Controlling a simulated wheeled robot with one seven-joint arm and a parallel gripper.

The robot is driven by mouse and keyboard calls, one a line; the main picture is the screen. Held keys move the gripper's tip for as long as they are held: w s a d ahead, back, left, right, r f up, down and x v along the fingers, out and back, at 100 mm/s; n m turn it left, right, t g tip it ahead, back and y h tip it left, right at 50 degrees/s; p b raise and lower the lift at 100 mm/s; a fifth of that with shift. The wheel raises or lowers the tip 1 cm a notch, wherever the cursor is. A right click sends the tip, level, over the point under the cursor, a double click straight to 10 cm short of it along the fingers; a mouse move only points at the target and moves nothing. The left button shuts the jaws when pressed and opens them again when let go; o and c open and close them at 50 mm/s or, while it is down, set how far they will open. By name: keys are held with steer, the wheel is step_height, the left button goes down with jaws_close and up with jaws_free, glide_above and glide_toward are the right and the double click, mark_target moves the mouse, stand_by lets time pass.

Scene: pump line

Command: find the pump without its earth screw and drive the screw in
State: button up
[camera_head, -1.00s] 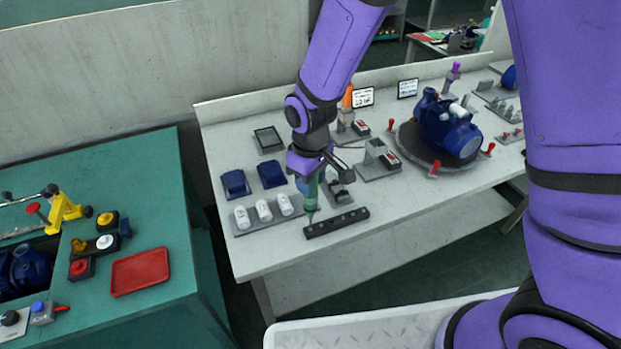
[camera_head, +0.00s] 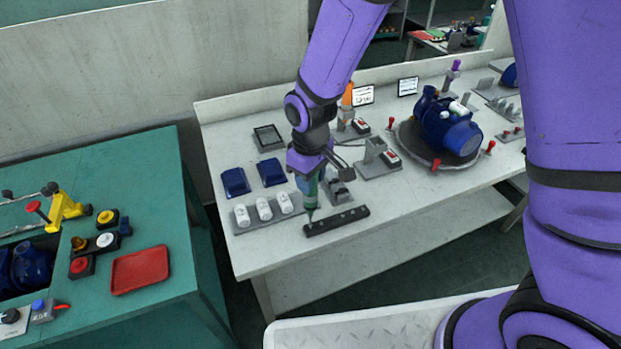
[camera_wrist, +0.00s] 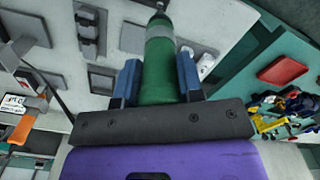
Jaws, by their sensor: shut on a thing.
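My gripper (camera_wrist: 155,82) is shut on a green tool (camera_wrist: 157,65), seen between its two blue fingers in the wrist view. In the head view the green tool (camera_head: 311,197) points down, its lower end at the left part of a dark bar (camera_head: 345,219) on the white table. I cannot tell whether the tip touches the bar or holds a screw. A blue pump (camera_head: 446,128) sits on a dark round plate (camera_head: 408,146) at the right of the table. Its earth screw point is too small to make out.
Three white cylinders (camera_head: 264,210) lie on a grey holder left of the bar, with two blue covers (camera_head: 235,182) behind. A grey stand (camera_head: 377,160) is between bar and pump. A green bench (camera_head: 95,190) with a red tray (camera_head: 140,270) stands left.

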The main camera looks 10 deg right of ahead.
steer(key=shift+r, duration=2.2)
steer(key=shift+s, duration=0.1)
